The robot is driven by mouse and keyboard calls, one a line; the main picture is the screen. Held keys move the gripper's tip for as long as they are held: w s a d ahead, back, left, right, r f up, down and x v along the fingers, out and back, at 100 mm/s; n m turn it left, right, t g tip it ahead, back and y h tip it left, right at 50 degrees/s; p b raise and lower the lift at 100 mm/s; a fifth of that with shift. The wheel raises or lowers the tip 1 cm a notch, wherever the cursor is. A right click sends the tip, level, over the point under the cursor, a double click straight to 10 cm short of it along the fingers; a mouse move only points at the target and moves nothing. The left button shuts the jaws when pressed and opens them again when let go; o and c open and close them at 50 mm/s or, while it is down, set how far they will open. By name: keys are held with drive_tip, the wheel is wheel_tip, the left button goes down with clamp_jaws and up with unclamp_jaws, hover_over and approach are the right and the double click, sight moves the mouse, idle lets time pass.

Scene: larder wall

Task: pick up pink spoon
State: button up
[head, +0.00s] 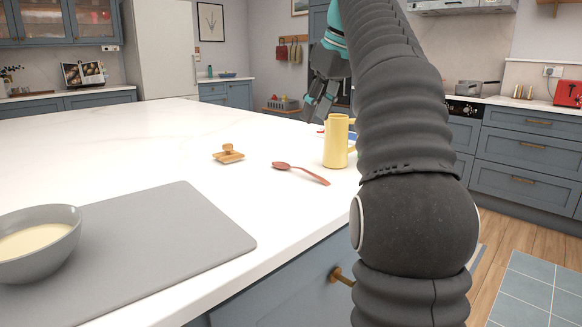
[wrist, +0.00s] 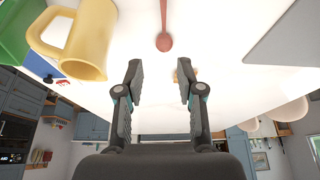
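The pink spoon (head: 300,173), a reddish-pink one, lies flat on the white counter in the head view, bowl end to the left and handle toward the near right. In the wrist view the spoon (wrist: 164,38) is at the top centre, beyond the fingertips, with its bowl nearest and its handle running out of the top edge. My gripper (head: 319,105) is raised above the counter behind the yellow jug, partly hidden by my arm. In the wrist view my gripper (wrist: 160,77) has its fingers spread apart, with nothing between them, and it is not touching the spoon.
A yellow jug (head: 336,148) stands just right of the spoon in the head view. A small wooden knobbed piece (head: 228,156) lies to its left. A grey mat (head: 165,235) with a grey bowl (head: 62,249) is at front left. Green and blue items (wrist: 12,35) adjoin the jug.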

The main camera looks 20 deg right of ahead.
drive_tip(key=x, duration=0.2)
drive_tip(key=b+x, duration=0.1)
drive_tip(key=x, duration=0.4)
drive_tip(key=shift+a+f, duration=0.2)
drive_tip(key=shift+a, duration=0.1)
drive_tip(key=shift+s+b+x, duration=0.1)
drive_tip(key=shift+b+x, duration=0.35)
drive_tip(key=shift+x, duration=0.95)
drive_tip(key=shift+s+b+x, duration=0.15)
drive_tip(key=shift+b+x, duration=0.25)
drive_tip(key=shift+x, duration=1)
drive_tip(key=shift+f, duration=0.1)
clamp_jaws()
